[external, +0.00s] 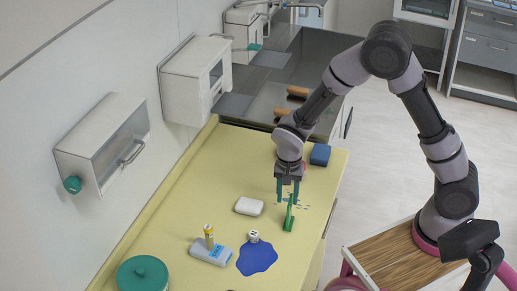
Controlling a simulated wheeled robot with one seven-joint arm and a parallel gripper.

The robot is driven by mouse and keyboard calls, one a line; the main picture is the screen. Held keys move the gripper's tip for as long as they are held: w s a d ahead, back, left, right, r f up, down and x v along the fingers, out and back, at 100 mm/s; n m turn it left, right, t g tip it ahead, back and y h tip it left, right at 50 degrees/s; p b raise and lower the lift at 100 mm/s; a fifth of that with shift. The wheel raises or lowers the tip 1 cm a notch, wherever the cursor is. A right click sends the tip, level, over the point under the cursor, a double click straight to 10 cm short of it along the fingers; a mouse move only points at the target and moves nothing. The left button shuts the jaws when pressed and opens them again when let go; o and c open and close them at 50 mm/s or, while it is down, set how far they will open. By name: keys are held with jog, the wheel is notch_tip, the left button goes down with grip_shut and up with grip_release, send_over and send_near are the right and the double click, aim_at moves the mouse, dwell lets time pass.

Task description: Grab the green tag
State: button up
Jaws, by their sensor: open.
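A green tag (289,217) is on the yellow counter (225,172), near its right edge. It looks like a thin upright piece with a wider part at the bottom. My gripper (287,196) points down above the tag, its two teal fingers apart, with the tag's upper end close to the fingertips. I cannot tell whether the fingers are around the tag's upper end or only in front of or behind it.
A white soap-like block (249,206), a small white cube (253,236), a blue flat patch (257,259), and a grey-blue packet (211,250) with a yellow tube (209,235) lie left of the tag. A blue block (320,155) sits behind. A green round container (142,275) stands at front left.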

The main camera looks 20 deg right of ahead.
jog(key=f, duration=0.5)
jog(key=shift+s+d+f, duration=0.2)
jog(key=shift+d+f, duration=0.1)
jog(key=shift+d, duration=0.1)
grip_shut()
